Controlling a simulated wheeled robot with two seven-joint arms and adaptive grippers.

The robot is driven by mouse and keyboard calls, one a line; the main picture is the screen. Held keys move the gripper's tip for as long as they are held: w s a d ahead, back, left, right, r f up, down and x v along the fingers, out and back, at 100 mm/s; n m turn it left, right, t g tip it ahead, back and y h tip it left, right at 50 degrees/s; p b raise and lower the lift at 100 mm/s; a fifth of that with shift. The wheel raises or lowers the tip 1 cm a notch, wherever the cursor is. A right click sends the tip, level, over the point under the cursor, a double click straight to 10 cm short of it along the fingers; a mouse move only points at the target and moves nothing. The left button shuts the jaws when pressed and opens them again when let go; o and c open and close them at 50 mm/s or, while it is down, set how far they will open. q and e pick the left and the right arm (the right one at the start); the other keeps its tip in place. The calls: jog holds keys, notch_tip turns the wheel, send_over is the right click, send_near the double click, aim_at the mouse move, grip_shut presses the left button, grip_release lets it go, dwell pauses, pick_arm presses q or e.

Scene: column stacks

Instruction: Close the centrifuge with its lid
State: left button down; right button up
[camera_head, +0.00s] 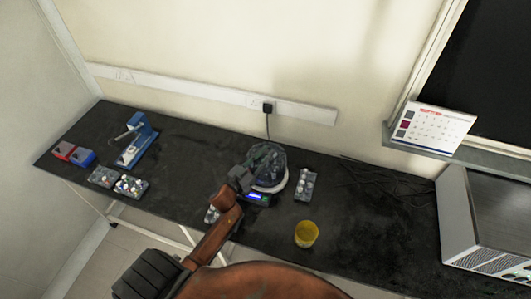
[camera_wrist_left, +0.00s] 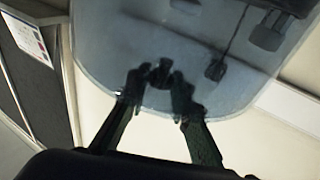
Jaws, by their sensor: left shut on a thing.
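The centrifuge (camera_head: 257,197) stands on the black bench, with a lit blue display at its front and a pale round rim showing at the right. Its dark translucent lid (camera_head: 268,155) is above and behind the body, apparently tilted up; the exact gap is hard to tell. My left gripper (camera_head: 243,177) is at the lid's left front side. In the left wrist view, the fingers (camera_wrist_left: 157,84) are shut on a small dark knob near the edge of the see-through lid (camera_wrist_left: 105,45). The inside of the centrifuge is mostly hidden. My right gripper is not in view.
A tube rack (camera_head: 305,184) stands right of the centrifuge and a yellow cup (camera_head: 306,234) in front of it. A blue stand (camera_head: 138,140), small boxes (camera_head: 74,154) and more racks (camera_head: 131,186) are at the left. Dark cables (camera_head: 385,185) and a grey appliance (camera_head: 485,225) are at the right.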

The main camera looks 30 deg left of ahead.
pick_arm(q)
jog(key=shift+s+f+b, duration=0.15)
jog(key=shift+f+b, duration=0.75)
jog(key=shift+f, duration=0.75)
jog(key=c, duration=1.7)
grip_release()
jog(key=shift+d+f, duration=0.1)
jog(key=shift+f, duration=0.05)
jog(key=shift+o, duration=0.6)
jog(key=o, duration=0.4)
jog(key=shift+r+p, duration=3.05)
jog(key=shift+r, duration=0.25)
